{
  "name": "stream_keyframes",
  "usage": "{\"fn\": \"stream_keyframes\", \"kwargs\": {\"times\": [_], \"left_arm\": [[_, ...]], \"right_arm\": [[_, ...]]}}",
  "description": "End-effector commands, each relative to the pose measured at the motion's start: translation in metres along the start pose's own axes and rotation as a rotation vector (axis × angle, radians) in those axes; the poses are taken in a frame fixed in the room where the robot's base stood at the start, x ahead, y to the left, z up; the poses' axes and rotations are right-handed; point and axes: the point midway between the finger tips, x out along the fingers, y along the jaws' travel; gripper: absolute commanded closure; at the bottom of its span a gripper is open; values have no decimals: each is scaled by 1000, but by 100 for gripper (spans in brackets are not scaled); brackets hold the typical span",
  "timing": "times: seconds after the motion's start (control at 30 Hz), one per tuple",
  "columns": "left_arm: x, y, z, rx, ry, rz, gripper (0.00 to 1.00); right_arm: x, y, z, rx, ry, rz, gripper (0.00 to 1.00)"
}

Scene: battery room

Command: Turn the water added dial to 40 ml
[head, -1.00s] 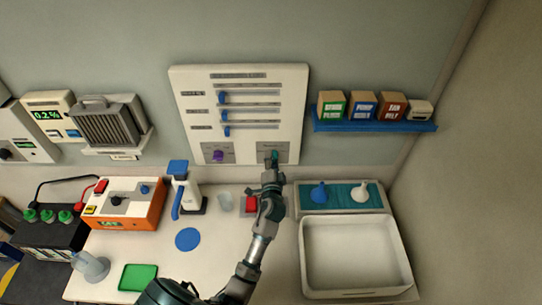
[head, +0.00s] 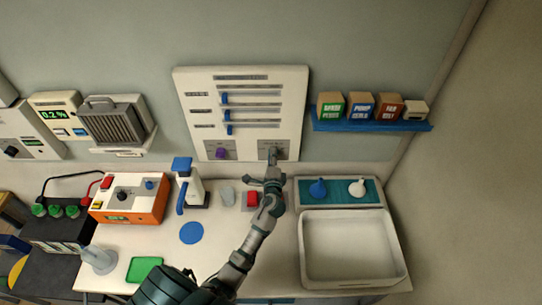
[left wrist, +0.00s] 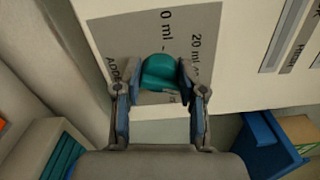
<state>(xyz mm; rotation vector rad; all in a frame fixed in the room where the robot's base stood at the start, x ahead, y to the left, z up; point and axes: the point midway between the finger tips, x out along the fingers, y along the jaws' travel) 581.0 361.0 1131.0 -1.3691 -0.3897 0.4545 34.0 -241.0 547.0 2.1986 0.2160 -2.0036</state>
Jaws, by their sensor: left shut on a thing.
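The water added dial is a teal knob (left wrist: 160,72) on a grey plate (left wrist: 218,25) in the left wrist view. The plate has "0 ml" and "20 ml" marks, turned sideways in this view. My left gripper (left wrist: 158,88) has a finger on each side of the knob and is shut on it. In the head view the left gripper (head: 273,158) reaches the lower right of the white wall panel (head: 293,108) and mostly hides the dial. The dial's exact setting cannot be read. My right gripper is not in view.
A purple knob (head: 220,153) and several blue sliders share the panel. A blue shelf (head: 372,126) with small boxes is to the right. Below are a red button (head: 252,199), a teal tray (head: 338,196) with funnels and a white basin (head: 353,215).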

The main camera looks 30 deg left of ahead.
Motion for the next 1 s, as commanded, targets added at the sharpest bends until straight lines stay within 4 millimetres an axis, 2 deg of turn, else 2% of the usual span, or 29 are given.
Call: {"fn": "stream_keyframes", "kwargs": {"times": [0.03, 0.43, 0.47, 0.53, 0.57, 0.87, 1.0], "left_arm": [[-3, 7, -5, 5, 10, 13, 95], [-3, 9, -6, 11, 11, 16, 95], [-3, 9, -6, 11, 11, 16, 55], [-3, 9, -5, 11, 10, 16, 37], [-3, 8, -5, 11, 10, 15, 35], [-2, 5, 0, 8, 5, 9, 35], [-17, 5, -1, 8, 6, 9, 35]], "right_arm": [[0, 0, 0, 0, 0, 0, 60], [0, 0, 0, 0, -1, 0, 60], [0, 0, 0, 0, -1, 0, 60], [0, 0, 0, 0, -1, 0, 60], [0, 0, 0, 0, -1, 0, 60], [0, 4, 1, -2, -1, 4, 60], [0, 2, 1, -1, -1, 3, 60]]}}
